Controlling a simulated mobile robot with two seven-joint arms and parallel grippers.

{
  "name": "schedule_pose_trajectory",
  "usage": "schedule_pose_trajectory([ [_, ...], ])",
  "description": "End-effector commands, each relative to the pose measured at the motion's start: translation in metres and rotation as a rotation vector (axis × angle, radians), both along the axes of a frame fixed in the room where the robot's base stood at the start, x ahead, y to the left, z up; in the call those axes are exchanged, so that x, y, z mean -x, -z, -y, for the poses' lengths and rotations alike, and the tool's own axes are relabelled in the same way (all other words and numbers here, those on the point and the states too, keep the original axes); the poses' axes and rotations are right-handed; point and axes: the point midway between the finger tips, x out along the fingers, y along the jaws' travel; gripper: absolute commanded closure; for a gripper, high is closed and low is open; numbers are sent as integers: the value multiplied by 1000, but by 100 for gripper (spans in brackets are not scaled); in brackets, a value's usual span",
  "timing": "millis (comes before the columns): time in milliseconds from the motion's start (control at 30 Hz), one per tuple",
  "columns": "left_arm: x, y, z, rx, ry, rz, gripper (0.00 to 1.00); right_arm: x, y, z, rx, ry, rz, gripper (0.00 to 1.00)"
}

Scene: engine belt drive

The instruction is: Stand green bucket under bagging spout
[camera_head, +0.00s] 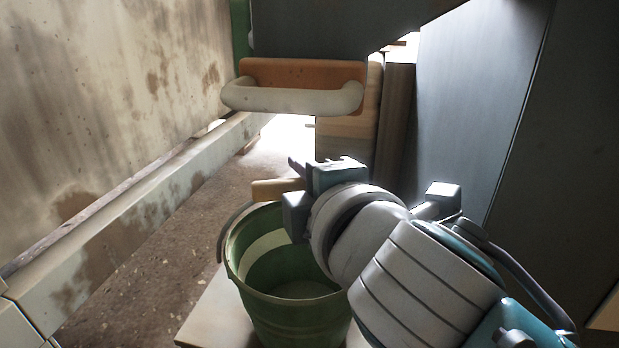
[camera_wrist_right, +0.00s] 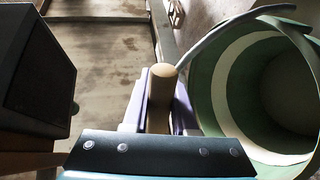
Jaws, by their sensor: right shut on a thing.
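The green bucket (camera_head: 290,318) is upright and open at the top, with a pale band inside, in the lower middle of the head view. My right gripper (camera_head: 283,190) is shut on its wooden handle grip, which also shows between the fingers in the right wrist view (camera_wrist_right: 160,90). The bucket (camera_wrist_right: 215,75) fills the right of that view, with its wire bail curving above the rim. What looks like the bagging spout (camera_head: 300,72), an orange mouth with a thick pale rim, is under a dark housing, beyond the bucket. My left gripper is not in view.
A pale board (camera_head: 215,315) lies below the bucket; I cannot tell whether they touch. A stained wall (camera_head: 110,110) with a long ledge (camera_head: 130,215) runs along the left. Dark panels (camera_head: 480,90) stand at right. Bare floor (camera_head: 170,245) lies between ledge and bucket.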

Motion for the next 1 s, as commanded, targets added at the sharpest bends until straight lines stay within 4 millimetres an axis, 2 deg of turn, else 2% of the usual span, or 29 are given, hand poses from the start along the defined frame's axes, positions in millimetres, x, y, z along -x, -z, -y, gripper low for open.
schedule_pose_trajectory([
  [33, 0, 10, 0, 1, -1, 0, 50, 0, 10, -1, -3, -2, 3, 100],
  [233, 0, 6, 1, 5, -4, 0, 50, 0, 6, -1, -3, -2, 4, 100],
  [400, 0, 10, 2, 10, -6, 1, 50, 0, 11, -1, -3, -2, 4, 100],
  [433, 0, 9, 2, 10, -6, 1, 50, 0, 11, 0, -2, -1, 2, 72],
  [667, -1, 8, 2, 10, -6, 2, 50, 0, 11, 0, -1, -1, 2, 46],
  [1000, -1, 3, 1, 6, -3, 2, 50, 1, 5, 0, -1, -1, 2, 44],
])
